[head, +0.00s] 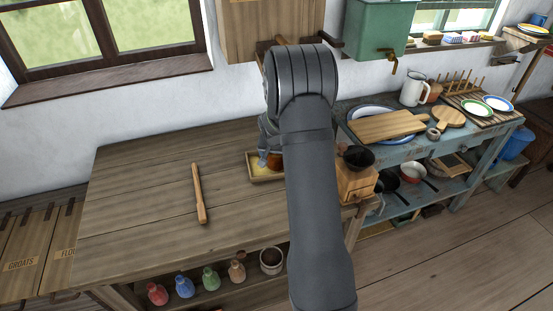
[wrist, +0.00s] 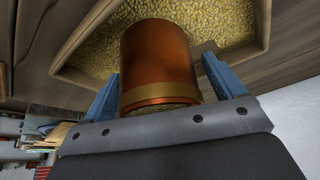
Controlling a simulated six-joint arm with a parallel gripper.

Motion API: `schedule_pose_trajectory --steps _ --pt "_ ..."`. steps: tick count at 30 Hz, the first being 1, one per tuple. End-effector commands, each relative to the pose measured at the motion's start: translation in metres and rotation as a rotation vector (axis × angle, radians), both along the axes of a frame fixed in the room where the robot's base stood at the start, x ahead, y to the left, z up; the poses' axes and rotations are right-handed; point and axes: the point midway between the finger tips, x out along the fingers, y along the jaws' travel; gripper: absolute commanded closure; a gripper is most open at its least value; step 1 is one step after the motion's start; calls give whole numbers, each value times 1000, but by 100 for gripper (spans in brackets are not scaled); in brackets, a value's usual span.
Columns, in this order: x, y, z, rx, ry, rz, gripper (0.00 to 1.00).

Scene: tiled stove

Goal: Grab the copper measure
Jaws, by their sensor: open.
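The copper measure (wrist: 158,58) is a copper-coloured cylinder with a brass band, seen in the wrist view in front of a wooden box of yellow grain. In the head view a small part of the measure (head: 275,161) shows beside my arm, in the box. My gripper (wrist: 160,85) is open, with one blue finger on each side of the measure. I cannot tell whether the fingers touch it. In the head view a gripper finger (head: 262,161) shows over the box, and my arm hides the rest.
The grain box (head: 268,180) has low wooden walls and stands on the wooden table (head: 140,200). A rolling pin (head: 199,193) lies to its left. A wooden grinder (head: 355,181) with a dark bowl stands to the right. The table's left part is clear.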

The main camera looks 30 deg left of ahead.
Motion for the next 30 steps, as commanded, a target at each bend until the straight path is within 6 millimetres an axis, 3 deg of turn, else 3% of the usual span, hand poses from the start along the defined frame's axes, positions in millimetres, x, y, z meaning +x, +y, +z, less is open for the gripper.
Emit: schedule_pose_trajectory --steps 1,10,20,28,30 --pt "0 0 0 0 0 0 15" --pt "0 0 0 0 0 0 73" --pt "0 0 5 1 -2 0 73" --pt "1 1 42 3 -5 -1 73" --pt "1 -14 51 1 -3 -4 73"
